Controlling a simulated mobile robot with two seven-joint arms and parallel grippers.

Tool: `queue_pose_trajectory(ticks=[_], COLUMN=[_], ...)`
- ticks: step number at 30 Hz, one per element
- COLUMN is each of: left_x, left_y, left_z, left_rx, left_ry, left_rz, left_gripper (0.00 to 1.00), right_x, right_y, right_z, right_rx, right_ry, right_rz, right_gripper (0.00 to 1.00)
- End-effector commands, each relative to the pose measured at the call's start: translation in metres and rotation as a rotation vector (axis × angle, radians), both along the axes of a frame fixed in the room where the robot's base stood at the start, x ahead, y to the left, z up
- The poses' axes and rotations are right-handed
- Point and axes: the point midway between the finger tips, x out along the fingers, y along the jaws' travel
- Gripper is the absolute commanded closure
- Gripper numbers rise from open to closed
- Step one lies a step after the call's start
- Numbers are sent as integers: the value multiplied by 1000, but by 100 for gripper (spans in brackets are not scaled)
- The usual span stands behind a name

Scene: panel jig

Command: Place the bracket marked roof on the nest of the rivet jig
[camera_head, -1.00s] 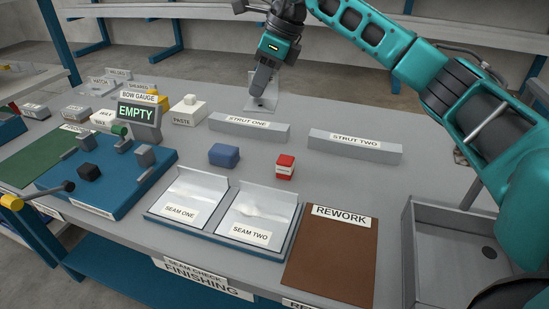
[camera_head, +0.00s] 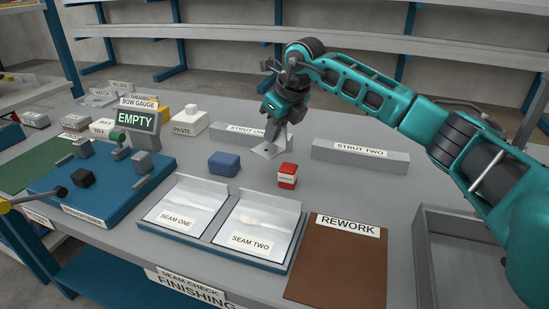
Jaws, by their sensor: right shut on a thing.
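My right gripper (camera_head: 268,120) is shut on a thin grey metal bracket (camera_head: 266,151). It holds the bracket tilted, in front of the right end of the strut one block; any mark on it is too small to read. A blue fixture (camera_head: 110,203) with grey posts and a black block stands at the left, apart from the bracket. My left gripper is not in view.
Strut one (camera_head: 228,131) and strut two (camera_head: 361,156) lie behind. A blue block (camera_head: 224,163) and a red block (camera_head: 288,175) stand near the bracket. The seam tray (camera_head: 208,242), brown rework mat (camera_head: 345,270) and grey bin (camera_head: 455,222) are in front and right.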

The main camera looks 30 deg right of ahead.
Motion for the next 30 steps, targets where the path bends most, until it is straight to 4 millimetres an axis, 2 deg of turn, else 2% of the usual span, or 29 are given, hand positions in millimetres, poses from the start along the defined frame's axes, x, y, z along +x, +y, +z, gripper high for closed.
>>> queue_pose_trajectory(ticks=[1, 3, 8, 15, 27, 28, 30], left_x=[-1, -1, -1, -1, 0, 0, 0], left_y=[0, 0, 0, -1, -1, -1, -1], left_z=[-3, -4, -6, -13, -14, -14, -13], left_rx=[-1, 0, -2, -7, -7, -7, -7], left_ry=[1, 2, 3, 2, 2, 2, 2], left_rz=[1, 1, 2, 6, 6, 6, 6], left_gripper=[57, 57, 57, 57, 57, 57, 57], right_x=[0, 0, 0, 0, 0, 0, 0], right_y=[0, 0, 0, 0, 0, 0, 0], right_z=[-10, -16, -25, -61, -66, -66, -66], right_rx=[0, 1, 1, -1, 0, 0, 0], right_ry=[1, -1, 0, 2, -1, -1, 0], right_rz=[0, 0, 0, 0, 1, 1, 1], right_gripper=[100, 100, 100, 100, 100, 90, 83])
